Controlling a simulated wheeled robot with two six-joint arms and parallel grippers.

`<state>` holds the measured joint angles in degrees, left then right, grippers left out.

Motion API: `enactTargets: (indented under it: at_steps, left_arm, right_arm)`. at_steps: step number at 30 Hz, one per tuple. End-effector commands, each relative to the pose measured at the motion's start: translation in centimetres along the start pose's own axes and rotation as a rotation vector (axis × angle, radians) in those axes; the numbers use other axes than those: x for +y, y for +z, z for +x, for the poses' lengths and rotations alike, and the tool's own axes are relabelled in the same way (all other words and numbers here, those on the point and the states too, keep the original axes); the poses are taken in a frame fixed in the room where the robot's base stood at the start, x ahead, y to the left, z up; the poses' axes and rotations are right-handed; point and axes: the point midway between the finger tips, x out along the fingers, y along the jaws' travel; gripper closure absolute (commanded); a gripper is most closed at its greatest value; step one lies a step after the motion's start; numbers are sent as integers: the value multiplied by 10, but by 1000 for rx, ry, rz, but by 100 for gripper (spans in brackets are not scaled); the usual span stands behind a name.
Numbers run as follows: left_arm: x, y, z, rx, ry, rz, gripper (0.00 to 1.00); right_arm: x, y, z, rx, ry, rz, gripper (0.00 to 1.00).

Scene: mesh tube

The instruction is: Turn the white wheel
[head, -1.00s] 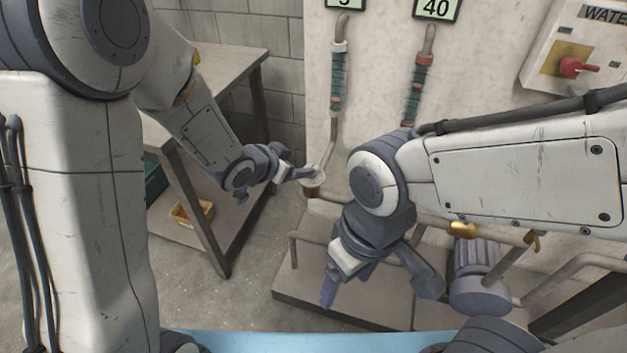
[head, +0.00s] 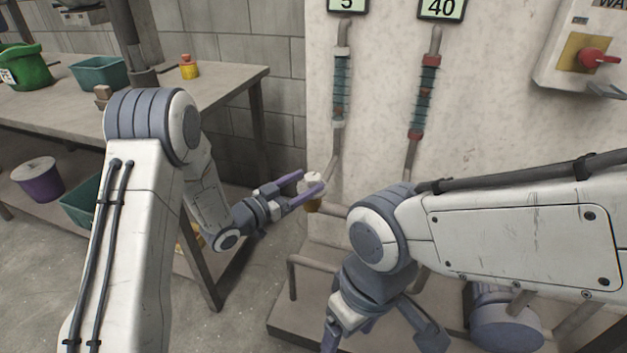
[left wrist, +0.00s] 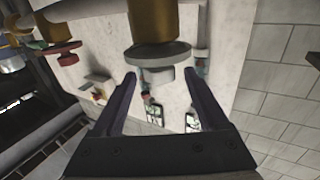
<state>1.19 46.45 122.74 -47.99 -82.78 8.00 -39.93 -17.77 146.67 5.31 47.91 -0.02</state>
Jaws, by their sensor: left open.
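The white wheel (head: 314,180) sits on a brass valve body (head: 312,206) low on the pipe under the "5" sign. In the left wrist view the wheel (left wrist: 158,55) is a pale disc with a small hub, just ahead of the fingertips. My left gripper (head: 307,187) is open, with its two purple fingers to either side of the wheel in the head view. The left wrist view also shows this gripper (left wrist: 163,82) open and empty. Contact with the wheel cannot be told. My right gripper (head: 350,335) hangs at the bottom edge, partly cut off.
A red wheel (left wrist: 66,56) shows at the left of the left wrist view. A workbench (head: 230,80) with tubs stands at the left. A switch box (head: 560,80) with a red knob hangs at the right. A pump (head: 505,325) is low right.

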Motion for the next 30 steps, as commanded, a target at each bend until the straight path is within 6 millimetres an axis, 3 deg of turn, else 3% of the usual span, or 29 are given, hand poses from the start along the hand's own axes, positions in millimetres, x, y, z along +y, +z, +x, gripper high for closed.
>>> enactTargets:
  at_steps: [6, 17, 18, 21, 24, 30]
  left_arm:
    - [0, 1, 28, -1, 1, 1, 23]
    - [0, 0, 35, -1, -2, 0, 23]
    - [0, 0, 34, -1, -2, 0, 31]
    - [0, 0, 34, -1, -2, 0, 69]
    - [0, 0, 34, -1, -2, 0, 100]
    - [0, 0, 34, -1, -13, 0, 100]
  right_arm:
    - [0, 0, 5, 0, 0, 0, 21]
    - [0, 0, 5, 0, 0, 0, 21]
    - [0, 0, 5, 0, 0, 0, 21]
    - [0, 0, 5, 0, 0, 0, 21]
    - [0, 0, 5, 0, 0, 0, 21]
    - [0, 0, 6, 0, 0, 0, 21]
